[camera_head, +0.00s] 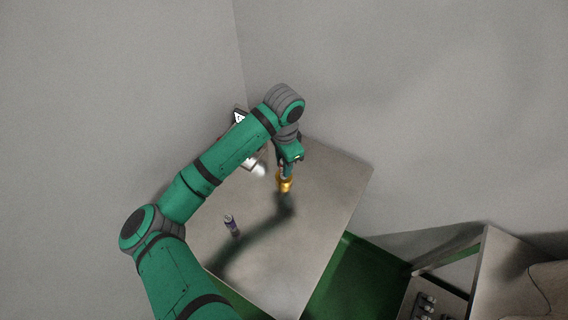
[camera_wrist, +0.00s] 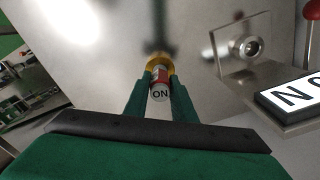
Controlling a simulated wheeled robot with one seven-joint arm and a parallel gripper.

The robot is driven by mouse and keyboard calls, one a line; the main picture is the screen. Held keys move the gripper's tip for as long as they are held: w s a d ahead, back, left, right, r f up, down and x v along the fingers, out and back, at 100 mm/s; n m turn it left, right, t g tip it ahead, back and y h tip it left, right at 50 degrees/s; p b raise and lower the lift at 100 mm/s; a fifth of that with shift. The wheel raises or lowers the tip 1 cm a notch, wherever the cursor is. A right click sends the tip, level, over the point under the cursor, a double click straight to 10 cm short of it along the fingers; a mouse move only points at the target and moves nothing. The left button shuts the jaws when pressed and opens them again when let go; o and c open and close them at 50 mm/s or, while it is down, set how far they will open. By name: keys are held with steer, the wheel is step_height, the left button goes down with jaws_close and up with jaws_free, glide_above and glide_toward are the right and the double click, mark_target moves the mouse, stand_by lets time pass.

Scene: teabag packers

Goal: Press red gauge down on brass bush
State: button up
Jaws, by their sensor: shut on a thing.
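My gripper (camera_wrist: 160,84) is shut on the red gauge (camera_wrist: 160,77), a small cylinder with a red band and a pale end marked "ON". The brass bush (camera_wrist: 158,60) shows as a golden ring just beyond the fingertips, around or right behind the gauge's far end. I cannot tell how deep the gauge sits in it. In the head view my gripper (camera_head: 287,168) points down over the table, with the golden bush (camera_head: 285,184) directly below its tips. The gauge is mostly hidden there by the fingers.
A purple cylinder with a pale top (camera_head: 231,223) stands on the grey table (camera_head: 335,185). In the wrist view, a metal plate with a round fitting (camera_wrist: 247,48), a black-and-white lettered sign (camera_wrist: 292,97) and a red knob (camera_wrist: 313,10) are at the right. The table's right side is clear.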

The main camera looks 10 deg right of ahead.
steer(key=shift+r, duration=0.15)
steer(key=shift+r, duration=2.85)
steer(key=shift+w+a, duration=0.1)
